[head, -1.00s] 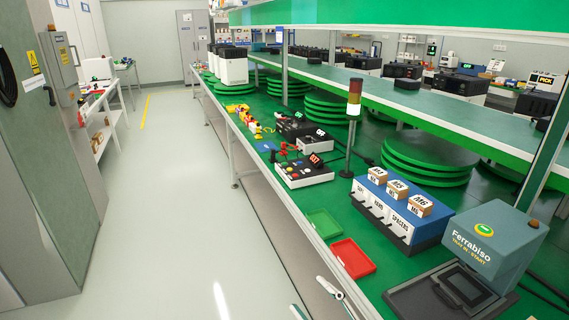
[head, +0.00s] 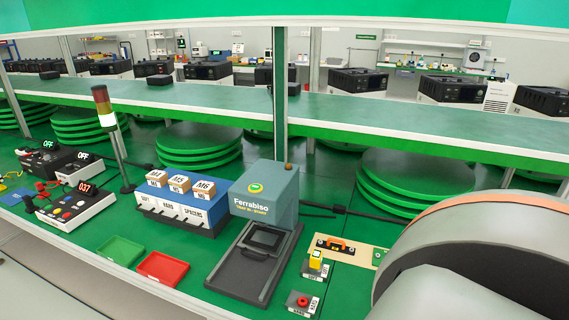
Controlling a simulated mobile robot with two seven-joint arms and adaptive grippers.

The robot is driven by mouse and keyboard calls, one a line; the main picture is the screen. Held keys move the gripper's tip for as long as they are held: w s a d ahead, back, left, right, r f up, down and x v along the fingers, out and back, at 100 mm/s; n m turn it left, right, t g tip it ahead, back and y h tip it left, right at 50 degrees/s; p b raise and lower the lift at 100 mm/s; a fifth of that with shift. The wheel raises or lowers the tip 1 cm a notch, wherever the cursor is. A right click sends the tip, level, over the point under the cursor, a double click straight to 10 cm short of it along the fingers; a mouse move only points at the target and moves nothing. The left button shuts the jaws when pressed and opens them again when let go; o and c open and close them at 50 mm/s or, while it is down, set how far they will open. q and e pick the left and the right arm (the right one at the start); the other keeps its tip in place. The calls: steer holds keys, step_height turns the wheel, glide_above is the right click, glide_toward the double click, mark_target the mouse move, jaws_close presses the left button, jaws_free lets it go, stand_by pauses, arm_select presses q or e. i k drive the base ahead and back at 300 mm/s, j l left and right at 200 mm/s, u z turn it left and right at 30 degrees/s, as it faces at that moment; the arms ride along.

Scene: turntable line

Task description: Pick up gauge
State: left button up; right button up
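I cannot tell for sure which thing is the gauge. A small yellow block-like piece (head: 316,259) stands on a grey labelled block (head: 315,271) right of the Ferrabiso machine. Behind it, a black piece with an orange handle (head: 336,244) lies on a beige board (head: 365,256). In front, a red round piece (head: 302,301) sits on another grey labelled block (head: 300,309). Neither of my grippers is in view. A large grey arm link of mine with an orange band fills the lower right and hides part of the bench.
The Ferrabiso machine (head: 265,195) has a dark plate (head: 250,270) in front. Left of it are a red tray (head: 162,268), a green tray (head: 121,250), a blue-topped bin unit (head: 181,205) and a signal tower (head: 108,120). A post (head: 280,90) rises behind.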

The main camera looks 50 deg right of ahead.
mark_target(315, 266)
steer(key=j+z, duration=0.1)
steer(key=z, duration=0.35)
steer(key=k+z, duration=0.15)
steer(key=z, duration=0.25)
steer(key=k+j+z, duration=0.1)
steer(key=z, duration=0.35)
steer(key=k+z, duration=0.1)
steer(key=z, duration=0.35)
